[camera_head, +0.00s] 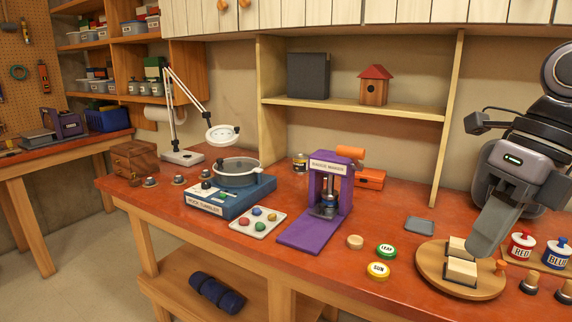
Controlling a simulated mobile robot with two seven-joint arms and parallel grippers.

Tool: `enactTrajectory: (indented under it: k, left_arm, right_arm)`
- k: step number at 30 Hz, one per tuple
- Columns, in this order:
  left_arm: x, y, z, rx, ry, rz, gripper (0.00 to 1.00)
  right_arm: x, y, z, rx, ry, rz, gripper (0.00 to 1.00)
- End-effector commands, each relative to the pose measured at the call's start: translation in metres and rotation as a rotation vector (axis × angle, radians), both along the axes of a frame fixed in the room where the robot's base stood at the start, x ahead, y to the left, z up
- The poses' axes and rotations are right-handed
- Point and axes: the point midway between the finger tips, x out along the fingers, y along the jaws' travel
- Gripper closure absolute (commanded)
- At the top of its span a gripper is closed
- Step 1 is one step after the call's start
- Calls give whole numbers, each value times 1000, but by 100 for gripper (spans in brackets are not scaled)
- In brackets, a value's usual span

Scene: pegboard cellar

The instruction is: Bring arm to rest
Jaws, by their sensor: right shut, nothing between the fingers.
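My right arm comes in from the right edge, over the right part of the red workbench top (330,222). My right gripper (482,245) points down and to the left, with its grey fingers closed together and empty. Its tip appears just above or beside the cream blocks (461,272) on a round wooden board (434,284). I cannot tell whether it touches them. My left gripper is not in view.
Red (522,246) and blue (557,254) labelled pots stand right of the board. Leaf (386,251) and sun (378,270) discs lie left of it. A purple badge press (316,200), rock tumbler (230,190) and lamp (185,157) stand farther left. A shelf post (447,120) rises behind.

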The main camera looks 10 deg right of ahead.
Motion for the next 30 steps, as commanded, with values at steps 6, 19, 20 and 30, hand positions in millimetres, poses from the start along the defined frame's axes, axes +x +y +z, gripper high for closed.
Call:
enactTrajectory:
  k: [6,19,20,30]
  left_arm:
    - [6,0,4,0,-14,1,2]
    - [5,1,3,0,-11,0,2]
    - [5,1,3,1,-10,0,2]
    - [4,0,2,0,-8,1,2]
  right_arm:
    - [22,0,-35,392,-18,-152,100]
    - [64,-24,-117,1083,-21,-691,100]
    - [65,-27,-125,1122,-18,-738,100]
    - [63,-47,-235,1457,82,-1345,100]
